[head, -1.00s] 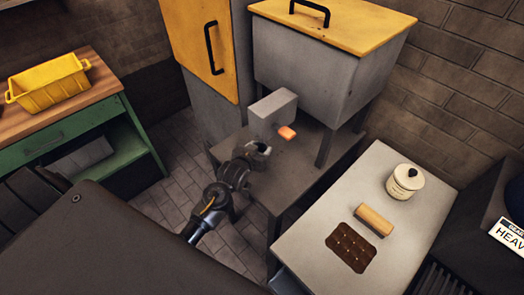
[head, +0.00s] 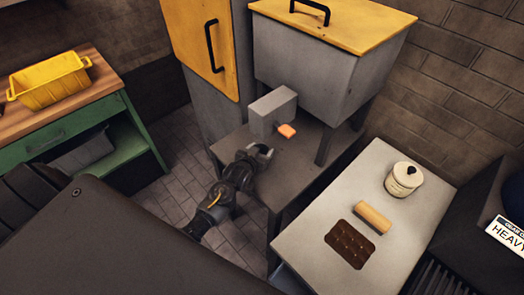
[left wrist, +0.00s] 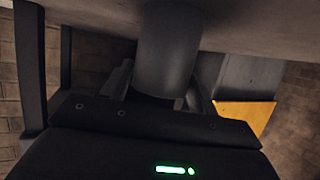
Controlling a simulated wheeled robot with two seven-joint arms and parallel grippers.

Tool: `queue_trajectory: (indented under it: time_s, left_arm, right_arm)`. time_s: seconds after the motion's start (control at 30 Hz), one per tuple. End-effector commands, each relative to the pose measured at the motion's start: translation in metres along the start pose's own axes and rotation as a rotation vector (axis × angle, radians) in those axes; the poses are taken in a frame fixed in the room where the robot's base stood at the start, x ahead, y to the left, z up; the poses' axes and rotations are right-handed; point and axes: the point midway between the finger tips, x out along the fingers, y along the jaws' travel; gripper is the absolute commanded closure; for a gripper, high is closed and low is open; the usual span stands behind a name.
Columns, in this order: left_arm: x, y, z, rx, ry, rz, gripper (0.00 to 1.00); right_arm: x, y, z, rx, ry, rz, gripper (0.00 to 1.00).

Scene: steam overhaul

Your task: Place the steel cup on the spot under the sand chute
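The steel cup shows in the left wrist view as a plain grey cylinder (left wrist: 168,55) between the fingers. In the head view only a small pale bit of it seems to show at my left gripper (head: 262,152). That gripper is closed around the cup's sides, low at the front of the dark metal stand (head: 285,180). The sand chute (head: 272,110) is a grey block on the front of the hopper, with an orange tab (head: 287,131). The gripper is just below and in front of it. I cannot make out the spot under the chute. My right gripper is not in view.
The grey hopper (head: 310,60) with a yellow lid stands on legs above the stand. A pale table (head: 310,215) at right holds a lidded pot (head: 404,179), a tan block (head: 373,217) and a brown slab (head: 351,244). A yellow bin (head: 48,82) sits at left.

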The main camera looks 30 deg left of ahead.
Motion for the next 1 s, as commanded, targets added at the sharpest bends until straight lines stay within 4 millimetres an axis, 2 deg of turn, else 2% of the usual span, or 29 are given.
queue_trajectory:
  time_s: [0.03, 0.1, 0.47, 0.57, 0.8, 1.0]
  left_arm:
    - [0.000, 0.000, 0.000, 0.000, 0.000, 0.000, 0.34]
    - [0.000, 0.000, 0.000, 0.000, 0.000, 0.000, 0.27]
    - [-0.005, 0.000, -0.002, 0.000, 0.000, 0.000, 0.27]
    - [-0.018, 0.000, -0.001, 0.000, 0.000, 0.000, 0.27]
    - [-0.069, 0.000, -0.001, -0.001, 0.001, 0.000, 0.27]
    - [-0.103, 0.000, -0.001, 0.000, 0.001, 0.001, 0.27]
  right_arm:
    - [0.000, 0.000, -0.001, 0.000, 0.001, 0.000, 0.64]
    - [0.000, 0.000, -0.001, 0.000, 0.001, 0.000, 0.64]
    - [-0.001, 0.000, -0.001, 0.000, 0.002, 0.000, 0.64]
    - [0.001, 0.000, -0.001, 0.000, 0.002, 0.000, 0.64]
    - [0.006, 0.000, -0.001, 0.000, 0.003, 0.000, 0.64]
    - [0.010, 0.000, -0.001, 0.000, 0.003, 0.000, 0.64]
